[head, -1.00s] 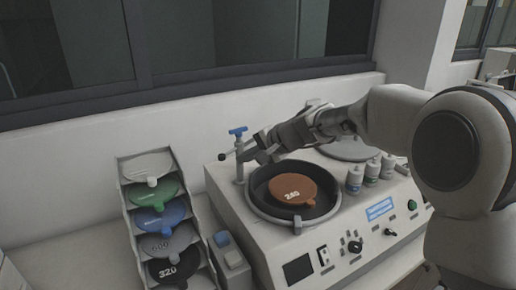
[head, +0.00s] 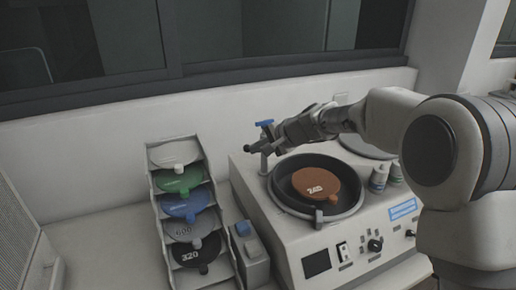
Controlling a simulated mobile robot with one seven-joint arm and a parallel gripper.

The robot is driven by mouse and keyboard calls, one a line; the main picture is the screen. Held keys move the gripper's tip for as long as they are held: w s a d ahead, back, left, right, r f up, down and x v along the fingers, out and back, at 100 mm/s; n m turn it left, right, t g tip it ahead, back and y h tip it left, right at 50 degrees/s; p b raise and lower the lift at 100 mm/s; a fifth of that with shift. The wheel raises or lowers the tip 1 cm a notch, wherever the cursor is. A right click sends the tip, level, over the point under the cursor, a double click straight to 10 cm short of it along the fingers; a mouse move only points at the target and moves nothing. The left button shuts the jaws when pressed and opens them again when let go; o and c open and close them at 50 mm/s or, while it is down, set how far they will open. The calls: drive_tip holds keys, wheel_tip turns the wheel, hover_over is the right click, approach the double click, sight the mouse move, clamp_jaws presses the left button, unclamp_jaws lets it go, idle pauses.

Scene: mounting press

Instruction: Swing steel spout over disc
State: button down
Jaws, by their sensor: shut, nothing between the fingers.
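The spout's steel post (head: 264,163) stands at the back left corner of the bowl on the white machine, with a blue lever (head: 264,123) on top. A short rod with a dark knob (head: 248,149) points left from the post. The steel spout's outlet is hard to make out and seems hidden behind my gripper. The brown disc (head: 318,185), marked 240, lies in the dark round bowl (head: 283,202). My gripper (head: 271,144) is shut and empty, just right of the post and above the bowl's back left rim. I cannot tell whether it touches the spout.
A rack (head: 161,212) of coloured discs stands left of the machine. A wall and window frame close off the back.

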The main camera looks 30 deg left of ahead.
drive_tip(key=shift+s+a+m+t, duration=0.1)
drive_tip(key=shift+a+m+t, duration=0.2)
drive_tip(key=shift+s+a+r+m+t+h+p, duration=0.15)
drive_tip(key=shift+a+m+t+h+p, duration=0.35)
drive_tip(key=shift+a+m+t+p, duration=0.3)
drive_tip(key=shift+w+a+m+t+p, duration=0.2)
drive_tip(key=shift+a+m+p, duration=0.15)
drive_tip(key=shift+a+p, duration=0.35)
drive_tip(key=shift+w+a+m+t+p, duration=0.2)
drive_tip(key=shift+a+m+p, duration=0.15)
drive_tip(key=shift+a+p, duration=0.25)
drive_tip(key=shift+d, duration=0.1)
